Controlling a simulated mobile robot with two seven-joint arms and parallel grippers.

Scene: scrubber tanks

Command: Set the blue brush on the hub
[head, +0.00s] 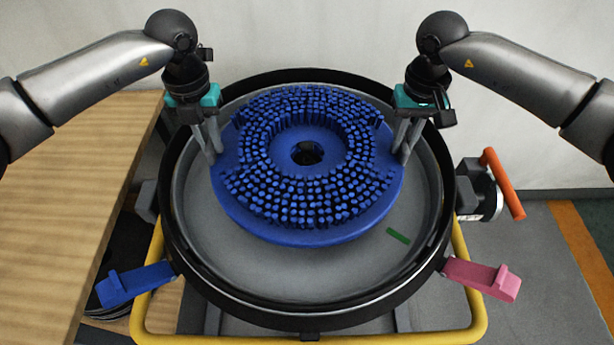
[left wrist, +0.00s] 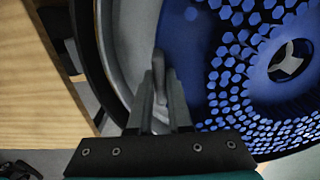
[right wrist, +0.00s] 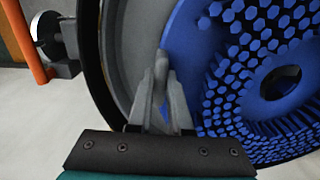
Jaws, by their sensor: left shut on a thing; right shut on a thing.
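The blue brush (head: 310,236) is a round disc with blue bristle tufts facing up and a hole in its middle. It is over the round grey tank with a black rim (head: 300,318). My left gripper (head: 213,158) is shut on the brush's left edge, and the brush also shows in the left wrist view (left wrist: 200,60). My right gripper (head: 402,158) is shut on its right edge, which the right wrist view shows too (right wrist: 190,40). Something dark shows through the centre hole; the hub cannot be made out clearly. I cannot tell how high the brush is above the tank floor.
A wooden table (head: 60,220) stands at the left. A blue latch (head: 135,284) and a pink latch (head: 482,278) stick out from the tank's front. An orange lever (head: 503,184) is on the right. A green mark (head: 398,236) lies on the tank floor. A yellow frame (head: 400,338) runs below.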

